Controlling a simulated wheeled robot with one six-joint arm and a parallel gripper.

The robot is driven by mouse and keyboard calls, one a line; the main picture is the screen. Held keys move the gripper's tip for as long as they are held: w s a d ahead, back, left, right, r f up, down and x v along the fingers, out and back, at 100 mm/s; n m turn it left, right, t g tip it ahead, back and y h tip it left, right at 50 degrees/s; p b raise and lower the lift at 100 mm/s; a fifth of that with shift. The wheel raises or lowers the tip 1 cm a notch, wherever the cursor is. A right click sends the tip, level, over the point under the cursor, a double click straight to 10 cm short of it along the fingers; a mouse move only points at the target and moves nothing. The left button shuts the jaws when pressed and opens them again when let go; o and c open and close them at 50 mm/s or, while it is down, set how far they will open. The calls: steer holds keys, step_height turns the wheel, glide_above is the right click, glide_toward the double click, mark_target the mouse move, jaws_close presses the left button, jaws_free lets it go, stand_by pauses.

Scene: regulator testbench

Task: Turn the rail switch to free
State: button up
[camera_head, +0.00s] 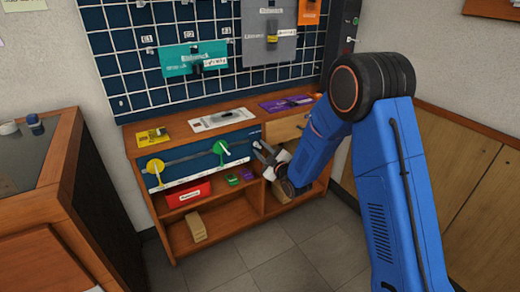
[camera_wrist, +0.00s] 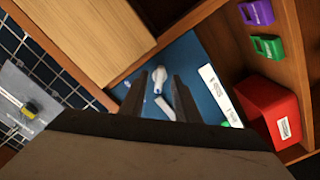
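In the wrist view, a white handle with a dark blue part (camera_wrist: 157,79) stands on the blue panel (camera_wrist: 187,55), just beyond and between my fingertips. A smaller white piece (camera_wrist: 165,108) shows between the fingers. The labels are too small to read, so I cannot tell the switch's setting. My gripper (camera_head: 262,152) is open and empty in front of the panel's right end; it also shows in the wrist view (camera_wrist: 158,85).
A wooden drawer (camera_head: 287,129) is right of the panel. Below are a red box (camera_head: 188,193), small purple and green boxes and a cardboard box (camera_head: 195,226). A wooden cabinet (camera_head: 62,160) stands at left. The floor in front is clear.

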steer(key=shift+w+a, duration=0.3)
steer(key=shift+w, duration=0.15)
jaws_close()
